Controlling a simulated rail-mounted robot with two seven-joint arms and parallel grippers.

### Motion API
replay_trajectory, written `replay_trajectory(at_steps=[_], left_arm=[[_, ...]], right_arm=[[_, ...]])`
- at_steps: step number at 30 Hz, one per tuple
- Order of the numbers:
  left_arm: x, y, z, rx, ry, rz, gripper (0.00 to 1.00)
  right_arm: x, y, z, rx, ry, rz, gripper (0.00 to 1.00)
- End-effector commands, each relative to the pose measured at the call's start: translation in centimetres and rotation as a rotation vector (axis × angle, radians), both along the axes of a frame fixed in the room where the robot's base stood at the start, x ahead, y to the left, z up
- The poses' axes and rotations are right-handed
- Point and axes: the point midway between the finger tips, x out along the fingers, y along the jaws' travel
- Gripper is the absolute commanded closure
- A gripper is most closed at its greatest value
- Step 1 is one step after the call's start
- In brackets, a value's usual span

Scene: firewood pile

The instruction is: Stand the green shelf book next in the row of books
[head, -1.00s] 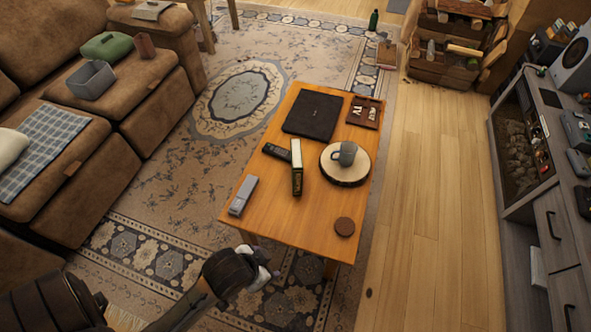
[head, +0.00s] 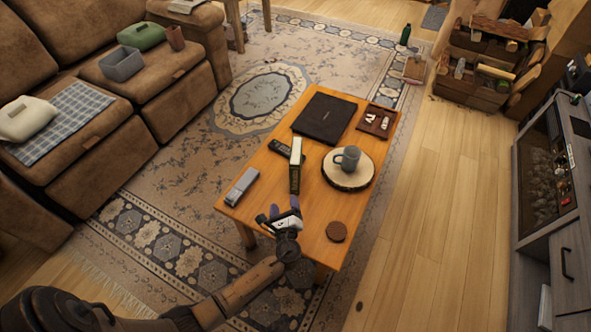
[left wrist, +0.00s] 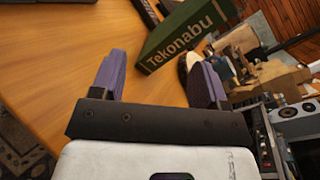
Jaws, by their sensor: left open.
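The green book (head: 295,180) stands on the wooden coffee table (head: 257,200), its pale page edge on top and its lettered end toward me. In the left wrist view the green book (left wrist: 190,32) shows the word "Tekonabu" and lies beyond the fingers, nearer the right one. My left gripper (head: 285,212), with purple finger pads, is over the table's near edge, just short of the book. Its fingers (left wrist: 155,68) are apart with nothing between them. I cannot make out a row of books in these views. My right gripper is not in view.
Beside the book are a dark remote-like object (head: 278,147), a grey box-shaped object (head: 242,186), and a grey mug (head: 347,158) on a wood slice (head: 347,181). A black laptop-like slab (head: 323,119), a small tray (head: 376,121) and a brown coaster (head: 336,232) also lie there.

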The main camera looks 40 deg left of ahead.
Motion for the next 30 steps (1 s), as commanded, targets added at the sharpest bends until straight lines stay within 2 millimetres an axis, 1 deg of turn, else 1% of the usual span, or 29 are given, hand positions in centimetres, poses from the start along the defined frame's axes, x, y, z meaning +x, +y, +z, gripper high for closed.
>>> replay_trajectory(at_steps=[1, 3, 6, 9, 11, 14, 24, 30], left_arm=[[0.6, -0.5, 0.4, 0.12, 0.062, -0.056, 0.32], [1.2, -1.2, 1.0, 0.254, 0.132, -0.115, 0.32], [1.6, -1.8, 1.0, 0.364, 0.216, -0.164, 0.32], [1.8, -2.0, 1.0, 0.429, 0.271, -0.184, 0.32], [1.8, -2.0, 0.9, 0.453, 0.291, -0.184, 0.32], [2.5, -1.5, 0.9, 0.474, 0.308, -0.182, 0.32], [7.1, 1.7, 0.8, 0.476, 0.311, -0.18, 0.32], [8.6, 2.7, 0.9, 0.476, 0.311, -0.18, 0.32]], right_arm=[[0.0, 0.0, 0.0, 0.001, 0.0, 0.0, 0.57], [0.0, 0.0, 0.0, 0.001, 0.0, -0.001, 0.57], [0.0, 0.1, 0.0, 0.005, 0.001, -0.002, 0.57], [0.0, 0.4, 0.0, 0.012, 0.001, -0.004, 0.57], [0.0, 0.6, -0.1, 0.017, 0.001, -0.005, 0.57], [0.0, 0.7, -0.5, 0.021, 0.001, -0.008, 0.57], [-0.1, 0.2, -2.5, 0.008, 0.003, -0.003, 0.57], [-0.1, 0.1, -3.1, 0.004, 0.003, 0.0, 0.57]])
